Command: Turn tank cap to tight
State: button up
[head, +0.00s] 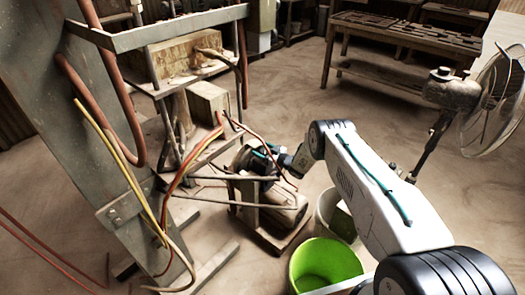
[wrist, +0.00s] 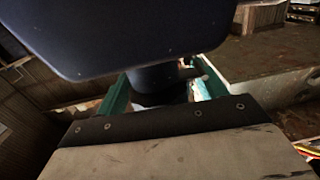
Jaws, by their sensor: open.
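My gripper (head: 264,155) is at the far end of my arm, low beside the motor unit at the press in the head view. In the wrist view its two teal fingers (wrist: 160,92) stand apart. A dark round part (wrist: 152,78) shows between the fingers, with a small pale-tipped lever at its right. I cannot tell for sure that it is the tank cap, nor whether the fingers touch it. A large dark shape hides the upper part of the wrist view. In the head view my gripper and the hoses hide the cap area.
The press frame (head: 105,120) with loose hoses stands at left. A green bucket (head: 325,262) and a pale bucket (head: 330,207) stand on the floor by my arm. A fan (head: 492,95) is at right, a workbench (head: 405,32) behind. Open floor lies between.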

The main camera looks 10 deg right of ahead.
jog(key=c, duration=1)
jog(key=shift+m+t+h, duration=0.4)
jog(key=shift+h, duration=0.1)
jog(key=m+t+h, duration=0.1)
jog(key=m+h, duration=0.1)
jog(key=h, duration=0.1)
jog(key=shift+w+d+m+t+h, duration=0.1)
jog(key=shift+m+t+h, duration=0.2)
jog(key=shift+t, duration=0.1)
jog(key=shift+d+m+t+h, duration=0.2)
jog(key=shift+m+t+h, duration=0.15)
jog(key=shift+m+h, duration=0.85)
jog(key=shift+d+m+t+h, duration=0.15)
jog(key=shift+m+t+h, duration=0.4)
jog(key=shift+h, duration=1.15)
jog(key=shift+d+m+h, duration=0.1)
jog(key=shift+m+h, duration=0.2)
jog(key=shift+m, duration=0.05)
jog(key=o, duration=1)
jog(key=s, duration=0.7)
jog(key=shift+s, duration=0.35)
